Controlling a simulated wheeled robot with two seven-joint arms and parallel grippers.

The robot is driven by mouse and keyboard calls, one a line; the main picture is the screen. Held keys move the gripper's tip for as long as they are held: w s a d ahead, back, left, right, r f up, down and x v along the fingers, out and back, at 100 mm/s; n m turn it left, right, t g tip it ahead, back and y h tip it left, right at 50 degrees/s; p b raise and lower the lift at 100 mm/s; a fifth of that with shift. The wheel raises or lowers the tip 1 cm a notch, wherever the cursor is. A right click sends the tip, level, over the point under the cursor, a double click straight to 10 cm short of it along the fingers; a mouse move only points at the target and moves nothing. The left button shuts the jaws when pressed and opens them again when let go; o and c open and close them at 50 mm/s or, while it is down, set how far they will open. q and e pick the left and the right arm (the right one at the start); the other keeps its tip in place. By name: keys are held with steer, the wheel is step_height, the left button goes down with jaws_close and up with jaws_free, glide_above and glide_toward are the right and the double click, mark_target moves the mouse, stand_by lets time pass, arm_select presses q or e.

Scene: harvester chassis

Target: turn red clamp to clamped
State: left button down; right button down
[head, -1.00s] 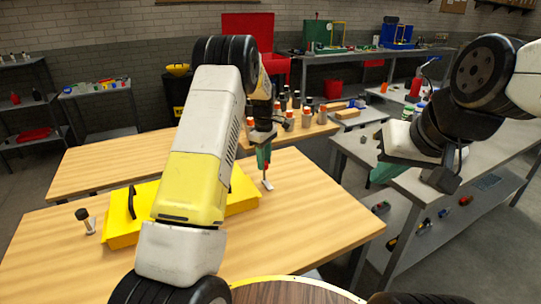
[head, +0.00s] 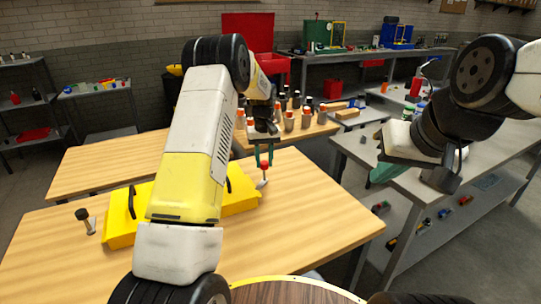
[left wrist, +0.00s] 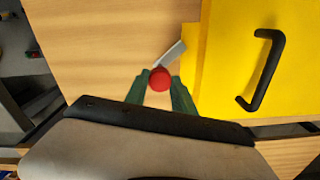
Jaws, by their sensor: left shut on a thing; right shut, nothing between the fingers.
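The red clamp shows as a round red knob (head: 264,165) on a grey metal lever (head: 262,183), beside the right end of the yellow chassis (head: 240,198). It also shows in the left wrist view (left wrist: 160,79), with the lever slanting up towards the yellow chassis edge. My left gripper (head: 264,158) is shut on the red knob, with a green finger on each side of it. My right gripper (head: 384,172) is shut and empty, over the grey bench at the right. My left arm hides the middle of the chassis.
A black-knobbed clamp (head: 84,218) stands at the chassis's left end. Black handles (head: 131,203) rise from the chassis. Several orange-topped items (head: 289,120) stand on the table behind. The wooden table's right front (head: 310,225) is clear.

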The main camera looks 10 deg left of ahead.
arm_select(q)
steer(key=m, duration=0.4)
steer(key=shift+m, duration=1.9)
steer(key=c, duration=1.1)
jaws_free()
steer(key=shift+o, duration=0.2)
steer(key=shift+r, duration=3.95)
